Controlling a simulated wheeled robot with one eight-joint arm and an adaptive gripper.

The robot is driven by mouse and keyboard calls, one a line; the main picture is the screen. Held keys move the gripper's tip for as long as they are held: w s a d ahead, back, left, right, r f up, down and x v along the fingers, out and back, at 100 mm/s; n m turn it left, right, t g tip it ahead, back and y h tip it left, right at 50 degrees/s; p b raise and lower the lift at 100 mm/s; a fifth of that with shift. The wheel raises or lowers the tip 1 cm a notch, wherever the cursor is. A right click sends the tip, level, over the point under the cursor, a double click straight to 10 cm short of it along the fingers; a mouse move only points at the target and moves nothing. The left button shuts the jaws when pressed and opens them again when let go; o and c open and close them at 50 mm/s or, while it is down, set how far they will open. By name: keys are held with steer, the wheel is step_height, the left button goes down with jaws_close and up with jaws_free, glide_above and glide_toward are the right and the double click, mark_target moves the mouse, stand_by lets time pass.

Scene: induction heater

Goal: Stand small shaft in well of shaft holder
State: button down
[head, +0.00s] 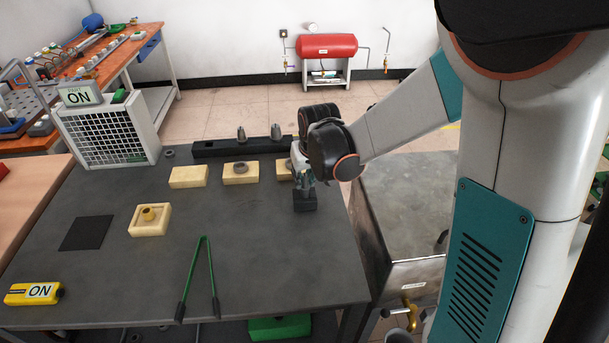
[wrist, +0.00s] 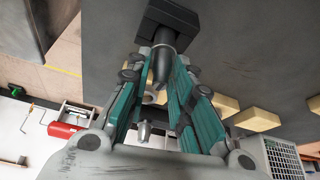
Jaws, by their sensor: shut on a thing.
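My gripper (head: 303,176) is at the right side of the table, directly above a small black block (head: 305,202), which looks like the shaft holder. In the wrist view the teal fingers of my gripper (wrist: 160,72) are closed around a dark grey small shaft (wrist: 163,42) with a tapered end toward the camera. The shaft's far end meets the black block (wrist: 182,22). It looks upright and in line with the block. I cannot tell whether it is down in the well or just at its mouth, as the well is hidden.
A long black rack (head: 215,149) with two metal cones stands at the back. Several cream blocks, one of them a near tray (head: 150,231), lie on the table. Green tongs (head: 203,275) lie in front. A metal cabinet (head: 405,215) stands beyond the table's right edge.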

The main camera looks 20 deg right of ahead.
steer(key=shift+f+b, duration=0.55)
steer(key=shift+f, duration=0.15)
steer(key=c, duration=1.3)
jaws_free()
steer(key=shift+r, duration=0.1)
steer(key=v, duration=1.2)
steer(key=shift+s, duration=0.1)
steer(key=s+t, duration=0.1)
steer(key=s, duration=0.5)
steer(key=s+r, duration=0.1)
steer(key=s, duration=0.6)
steer(key=s+r+t, duration=0.1)
steer(key=s, duration=0.5)
steer(key=shift+s+r+t, duration=0.15)
steer(key=shift+s+t, duration=0.1)
steer(key=shift+t, duration=0.05)
